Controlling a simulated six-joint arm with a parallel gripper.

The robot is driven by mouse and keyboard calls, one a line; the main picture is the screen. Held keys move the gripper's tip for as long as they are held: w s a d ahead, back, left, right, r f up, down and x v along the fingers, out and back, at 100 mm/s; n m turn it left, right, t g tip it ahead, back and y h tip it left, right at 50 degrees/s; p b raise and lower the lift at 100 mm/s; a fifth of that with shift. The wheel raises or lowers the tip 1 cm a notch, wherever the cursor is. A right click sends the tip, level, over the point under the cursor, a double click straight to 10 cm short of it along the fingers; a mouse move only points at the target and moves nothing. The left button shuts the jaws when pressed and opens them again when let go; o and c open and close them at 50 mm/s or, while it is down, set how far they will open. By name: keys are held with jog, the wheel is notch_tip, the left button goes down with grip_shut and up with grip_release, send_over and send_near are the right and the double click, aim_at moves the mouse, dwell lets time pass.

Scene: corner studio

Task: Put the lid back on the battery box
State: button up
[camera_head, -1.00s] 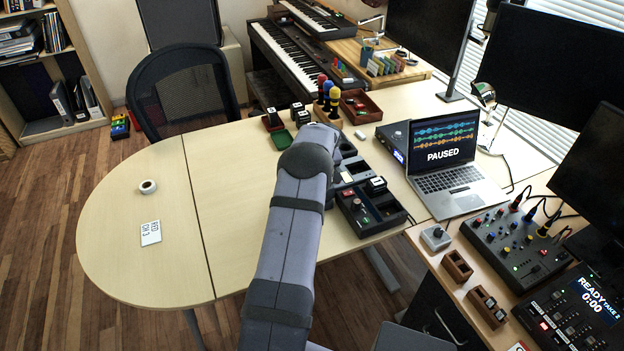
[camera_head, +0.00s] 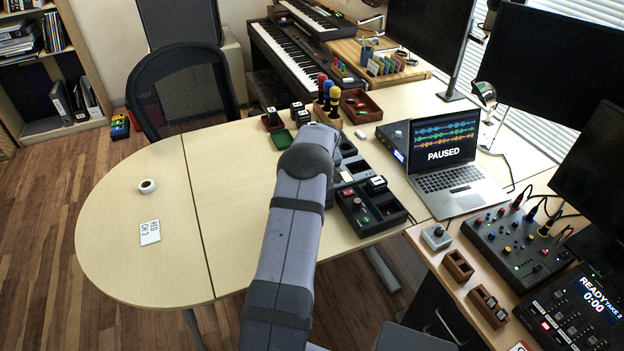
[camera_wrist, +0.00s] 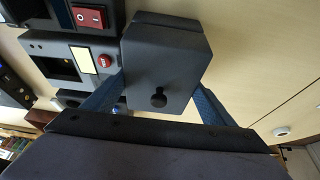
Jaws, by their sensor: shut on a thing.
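A dark grey block-like piece with a black knob (camera_wrist: 158,98), which looks like the lid, is between the blue fingers of my gripper (camera_wrist: 158,90) in the wrist view. My gripper is shut on it. A grey unit with a dark opening, a yellow label and a red button (camera_wrist: 88,52) is just left of the lid; it may be the battery box, but I cannot tell. In the head view my arm hides the gripper and the lid. A row of dark units (camera_head: 356,216) shows beside my arm there.
A laptop (camera_head: 447,180) stands right of the units. A red-brown tray (camera_head: 375,112) and coloured upright pieces (camera_head: 328,95) are behind. A tape roll (camera_head: 147,186) and a white card (camera_head: 150,232) lie on the left of the table (camera_head: 130,270), which is otherwise clear.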

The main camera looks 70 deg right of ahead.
jog(key=shift+f+b, duration=0.3)
jog(key=shift+f, duration=0.1)
jog(key=o, duration=0.8)
jog(key=shift+r, duration=0.1)
jog(key=shift+p+v, duration=2.4)
jog(key=shift+v, duration=3.05)
